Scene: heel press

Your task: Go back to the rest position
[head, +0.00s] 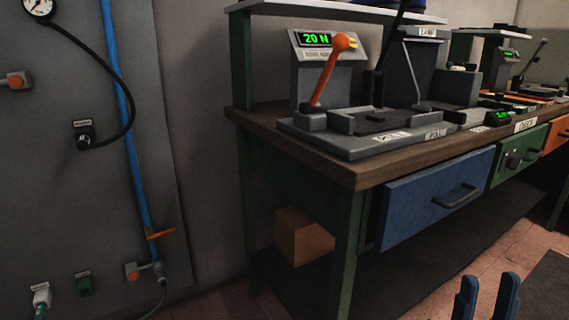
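My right gripper (487,288) shows at the bottom right edge, its two blue fingers pointing up. The fingers stand apart with nothing between them, so it is open and empty. It is in front of the workbench, low over the floor and apart from the bench. My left gripper is not in view. The grey press (374,122) stands on the bench, with a green display (317,39) reading 20 N. Its lever has an orange ball knob (341,42) and leans up to the right.
A cardboard box (303,238) sits beneath. A blue pipe (128,130) runs down the left wall panel. Floor in front of the bench looks clear.

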